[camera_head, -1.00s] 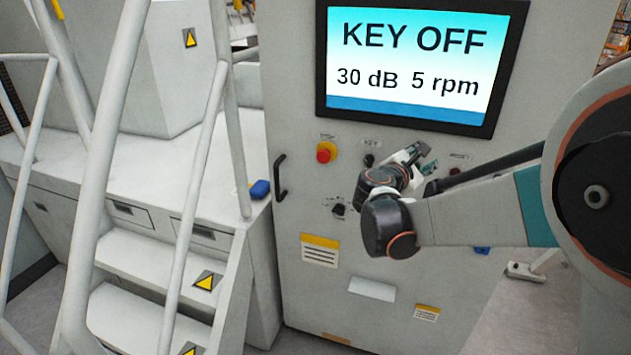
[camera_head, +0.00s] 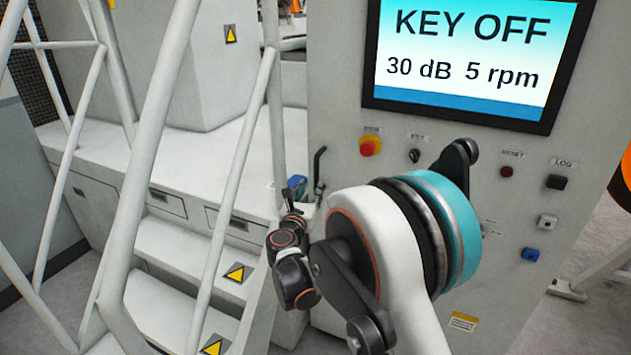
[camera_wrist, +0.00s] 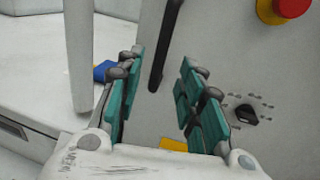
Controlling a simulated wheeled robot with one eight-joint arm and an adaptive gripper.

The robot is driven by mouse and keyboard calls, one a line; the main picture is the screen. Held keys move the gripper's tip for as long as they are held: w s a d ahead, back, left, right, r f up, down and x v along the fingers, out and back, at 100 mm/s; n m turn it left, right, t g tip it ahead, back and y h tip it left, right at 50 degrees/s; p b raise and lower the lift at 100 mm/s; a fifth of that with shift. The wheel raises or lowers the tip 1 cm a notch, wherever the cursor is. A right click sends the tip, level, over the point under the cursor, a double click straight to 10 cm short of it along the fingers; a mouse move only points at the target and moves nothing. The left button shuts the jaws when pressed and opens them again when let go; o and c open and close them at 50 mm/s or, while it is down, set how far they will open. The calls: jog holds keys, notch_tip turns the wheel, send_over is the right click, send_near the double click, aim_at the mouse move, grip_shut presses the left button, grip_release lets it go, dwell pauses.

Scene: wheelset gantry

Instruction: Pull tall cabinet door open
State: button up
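The tall cabinet door (camera_head: 345,130) is the grey panel with the screen; it looks closed. Its dark vertical handle (camera_head: 319,170) is at the door's left edge, partly hidden low down by my arm. My gripper (camera_head: 291,205) is small in the head view, just left of and below the handle. In the wrist view my gripper (camera_wrist: 162,68) is open, its teal-padded fingers apart. The handle (camera_wrist: 166,45) shows in the gap between the fingers, its lower end at fingertip level in the picture. I see no contact; how deep it sits is unclear.
A stair with white rails (camera_head: 160,160) stands at the left, close to my gripper. A red emergency button (camera_head: 369,146) and several knobs sit under the screen (camera_head: 470,55).

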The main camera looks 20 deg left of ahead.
aim_at(316, 178)
jog(key=w, duration=0.3)
jog(key=w+b, duration=0.1)
jog(key=w, duration=0.1)
jog(key=w+a+b, duration=0.1)
jog(key=w, duration=0.2)
jog(key=shift+w, duration=0.35)
jog(key=shift+c, duration=0.6)
grip_shut()
